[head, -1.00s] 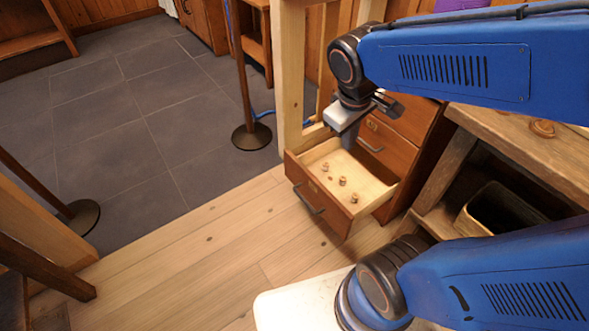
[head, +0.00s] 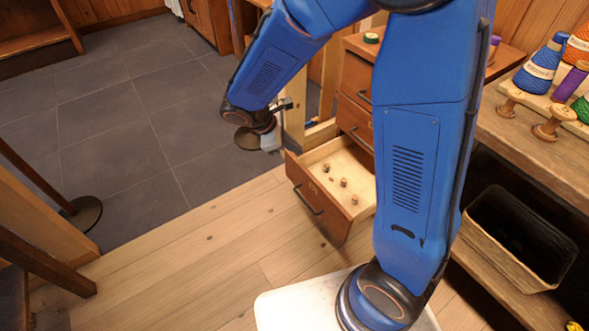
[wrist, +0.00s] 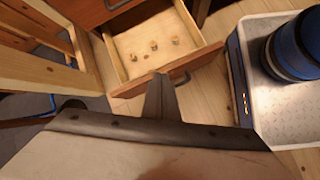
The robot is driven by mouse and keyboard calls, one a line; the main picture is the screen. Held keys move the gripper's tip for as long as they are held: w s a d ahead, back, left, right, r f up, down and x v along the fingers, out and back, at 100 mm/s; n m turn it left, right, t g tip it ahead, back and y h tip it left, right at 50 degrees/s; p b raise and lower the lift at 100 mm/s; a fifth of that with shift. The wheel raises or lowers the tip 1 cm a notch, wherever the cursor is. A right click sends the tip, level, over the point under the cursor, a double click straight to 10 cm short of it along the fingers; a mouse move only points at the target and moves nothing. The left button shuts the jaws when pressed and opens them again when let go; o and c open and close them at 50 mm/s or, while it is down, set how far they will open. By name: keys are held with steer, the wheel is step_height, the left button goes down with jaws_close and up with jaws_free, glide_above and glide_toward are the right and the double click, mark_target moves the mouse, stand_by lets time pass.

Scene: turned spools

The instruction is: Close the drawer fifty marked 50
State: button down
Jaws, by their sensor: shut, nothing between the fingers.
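The bottom drawer of the wooden cabinet stands pulled out, its brown front (head: 318,208) carrying a dark handle and a small plate too small to read. Several small wooden spools lie on its pale floor, with more bare floor to their right. My gripper (head: 273,140) is at the drawer's upper left in the head view, shut and empty. In the wrist view, the shut fingers (wrist: 160,80) overlap the outer face of the drawer front (wrist: 190,62), left of its handle. I cannot tell whether they touch it.
The cabinet's upper drawers (head: 355,85) look shut. A wooden post (head: 294,115) and a barrier stand base (head: 250,138) are near my gripper. A workbench (head: 520,140) with thread cones is at the right, a dark bin (head: 520,235) below it. The plank floor (head: 215,255) before the drawer is clear.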

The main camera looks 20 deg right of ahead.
steer(key=w+a+f+n+t+h, duration=0.2)
steer(key=w+a+f+n, duration=0.2)
steer(key=a+f+n, duration=0.6)
steer(key=m, duration=0.3)
glide_toward(301, 170)
step_height(301, 170, down, 4)
steer(key=d, duration=0.2)
steer(key=shift+w+d+r, duration=0.1)
steer(key=shift+w+d, duration=0.45)
steer(key=shift+d, duration=0.3)
steer(key=w+d, duration=0.3)
steer(key=d, duration=0.8)
steer(key=w+d, duration=0.4)
steer(key=d, duration=0.7)
steer(key=shift+w, duration=0.15)
steer(key=shift+a, duration=0.15)
